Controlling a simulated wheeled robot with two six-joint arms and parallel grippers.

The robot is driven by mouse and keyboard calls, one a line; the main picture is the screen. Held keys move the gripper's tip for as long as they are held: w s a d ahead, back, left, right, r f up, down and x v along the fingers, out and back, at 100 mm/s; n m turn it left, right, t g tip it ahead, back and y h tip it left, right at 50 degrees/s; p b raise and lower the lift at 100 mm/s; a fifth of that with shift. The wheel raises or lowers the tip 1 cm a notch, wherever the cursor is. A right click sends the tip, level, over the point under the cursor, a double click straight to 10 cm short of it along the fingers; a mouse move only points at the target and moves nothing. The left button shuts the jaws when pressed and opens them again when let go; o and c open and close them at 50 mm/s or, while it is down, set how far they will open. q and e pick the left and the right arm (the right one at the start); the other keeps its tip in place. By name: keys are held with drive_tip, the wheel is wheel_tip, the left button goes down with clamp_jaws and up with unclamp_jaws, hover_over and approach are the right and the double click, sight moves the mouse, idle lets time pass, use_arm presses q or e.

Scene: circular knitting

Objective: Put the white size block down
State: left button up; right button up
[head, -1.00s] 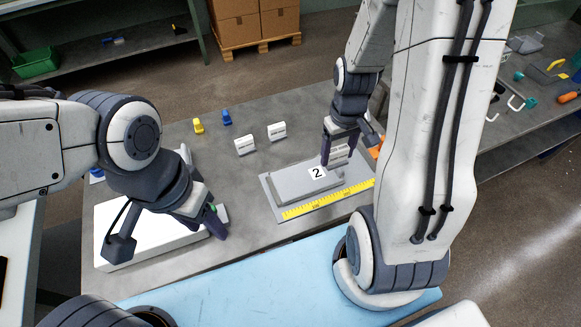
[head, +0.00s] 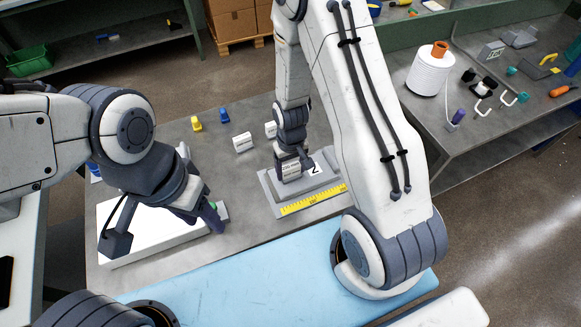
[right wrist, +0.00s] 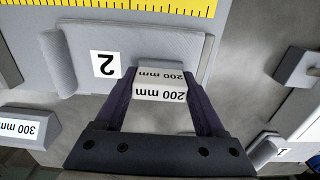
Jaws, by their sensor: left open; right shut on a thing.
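My right gripper (head: 292,176) is shut on the white size block (right wrist: 161,92), marked 200 mm. It also shows small between the fingers in the head view. The block is at the raised grey slab (right wrist: 78,57) that bears a label "2", beside that label. I cannot tell whether the block touches the slab. The slab lies on a flat grey plate (head: 270,198) with a yellow ruler (head: 315,199) along its near edge. My left gripper (head: 214,217) is open at the right end of a white flat box (head: 150,232); its fingers are partly hidden.
Two more white blocks (head: 243,142) stand on the grey table behind the plate; one marked 300 mm (right wrist: 22,128) shows in the right wrist view. A yellow piece (head: 196,123) and a blue piece (head: 224,116) stand further back. A light blue surface (head: 260,265) lies in front.

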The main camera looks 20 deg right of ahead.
sight(289, 167)
drive_tip(key=shift+f, duration=0.25)
drive_tip(key=o, duration=1.3)
drive_tip(key=shift+r, duration=0.1)
wheel_tip(289, 167, up, 12)
drive_tip(key=r+b, duration=0.1)
drive_tip(key=s+a+r+n, duration=0.2)
drive_tip(key=s+a+r, duration=0.1)
drive_tip(key=s, duration=0.3)
drive_tip(key=s+a+r+n, duration=0.2)
drive_tip(key=s+a+r, duration=0.2)
drive_tip(key=s+a, duration=0.1)
drive_tip(key=s+a+r+n+y, duration=0.1)
drive_tip(key=s+a+r+n, duration=0.2)
drive_tip(key=s, duration=0.4)
drive_tip(key=shift+a+r, duration=0.45)
drive_tip(key=shift+a, duration=0.35)
